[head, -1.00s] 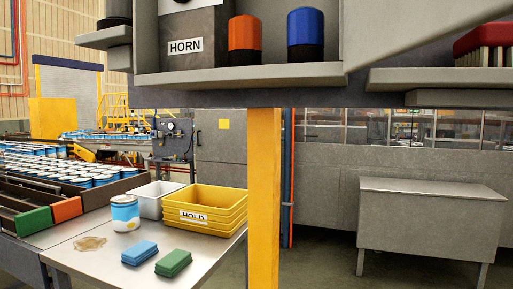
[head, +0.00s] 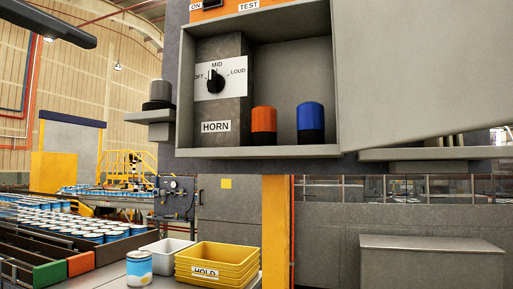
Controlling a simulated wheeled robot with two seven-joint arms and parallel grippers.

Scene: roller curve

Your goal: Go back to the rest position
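Neither of my grippers shows in the head view. A grey open control box (head: 335,152) fills the upper middle. It holds a horn dial (head: 216,82) marked MID and LOUD, whose black knob stands roughly upright. An orange-capped cylinder (head: 263,120) and a blue-capped cylinder (head: 311,118) stand on the box floor. The box's grey door (head: 420,75) hangs open to the right.
Below are a white can (head: 139,265), a white bin (head: 166,250) and stacked yellow HOLD bins (head: 215,262). A yellow post (head: 276,230) stands under the box. A conveyor with several cans (head: 65,225) runs at left. A grey bench (head: 432,260) stands at right.

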